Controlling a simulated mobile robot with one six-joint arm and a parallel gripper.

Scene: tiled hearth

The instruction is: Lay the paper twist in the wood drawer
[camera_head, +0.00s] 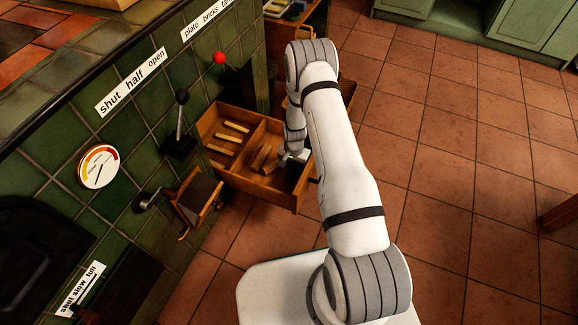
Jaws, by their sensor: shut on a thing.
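The wood drawer (262,190) stands pulled out from the green tiled wall, left of centre. A divider splits it: several pale sticks lie in the left part, and a few brown wood pieces lie in the right part. My gripper (291,158) is low over the right part, near its right side, beside the wood pieces. It is small and partly hidden by my arm. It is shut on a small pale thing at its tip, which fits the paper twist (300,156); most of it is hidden. I cannot tell whether it touches the drawer floor.
A black-knobbed lever (181,98) and a red-knobbed lever (219,58) stick out from the tiled wall near the drawer. A round gauge (99,167) and a small hinged box (196,197) are to the left.

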